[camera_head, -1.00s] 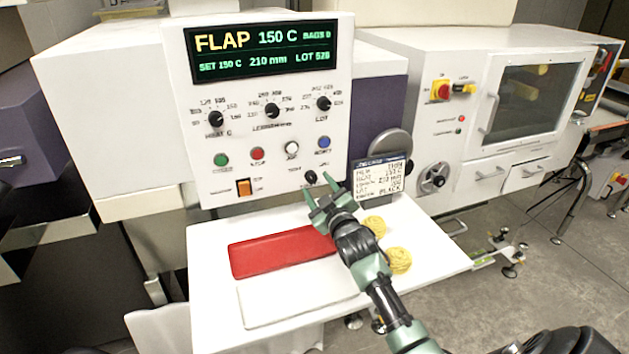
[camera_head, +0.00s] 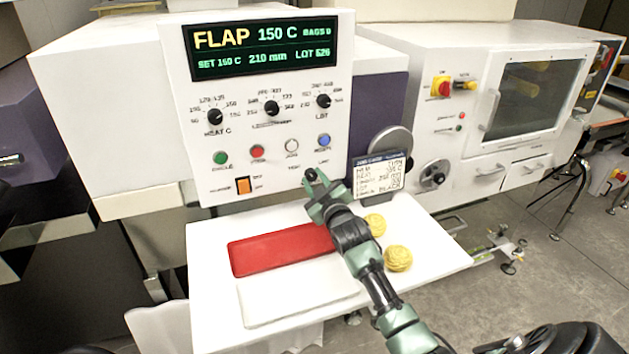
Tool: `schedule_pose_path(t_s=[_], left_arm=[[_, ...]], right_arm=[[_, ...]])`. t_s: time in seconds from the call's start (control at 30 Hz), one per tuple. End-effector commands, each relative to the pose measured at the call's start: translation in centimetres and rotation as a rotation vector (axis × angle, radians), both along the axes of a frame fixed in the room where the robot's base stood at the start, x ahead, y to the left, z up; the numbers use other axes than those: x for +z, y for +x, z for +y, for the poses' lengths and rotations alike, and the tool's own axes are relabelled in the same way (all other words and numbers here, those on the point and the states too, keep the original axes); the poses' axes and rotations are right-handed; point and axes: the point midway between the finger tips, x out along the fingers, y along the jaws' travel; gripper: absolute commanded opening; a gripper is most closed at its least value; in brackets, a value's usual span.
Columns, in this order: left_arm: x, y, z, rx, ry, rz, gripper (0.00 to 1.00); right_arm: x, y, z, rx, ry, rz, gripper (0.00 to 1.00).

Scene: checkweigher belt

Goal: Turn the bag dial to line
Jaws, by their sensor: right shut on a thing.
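The small black dial (camera_head: 310,175) is at the lower right of the white machine's front panel, below the row of push buttons. The small lettering around it is too blurred to read, and its pointer is hard to make out. My right gripper (camera_head: 314,181) reaches up to it from the lower right and is shut on it, with the fingers covering part of the knob. My left gripper is not in view.
Above are three larger knobs, including the right one (camera_head: 323,101), and a display (camera_head: 262,46) reading FLAP 150 C. A card (camera_head: 379,177) stands right of my gripper. A red block (camera_head: 280,249) and two yellow pieces (camera_head: 398,259) lie on the white shelf (camera_head: 432,247).

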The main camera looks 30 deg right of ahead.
Motion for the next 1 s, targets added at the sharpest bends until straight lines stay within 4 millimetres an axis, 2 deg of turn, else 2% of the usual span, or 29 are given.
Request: schedule_pose_path(t_s=[0.37,1.0], left_arm=[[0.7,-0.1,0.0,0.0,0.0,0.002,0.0],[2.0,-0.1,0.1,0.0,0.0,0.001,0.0]], right_arm=[[0.0,0.0,0.0,-0.001,0.199,-0.046,0.0],[0.0,0.0,-0.1,-0.001,0.766,-0.182,0.0]])
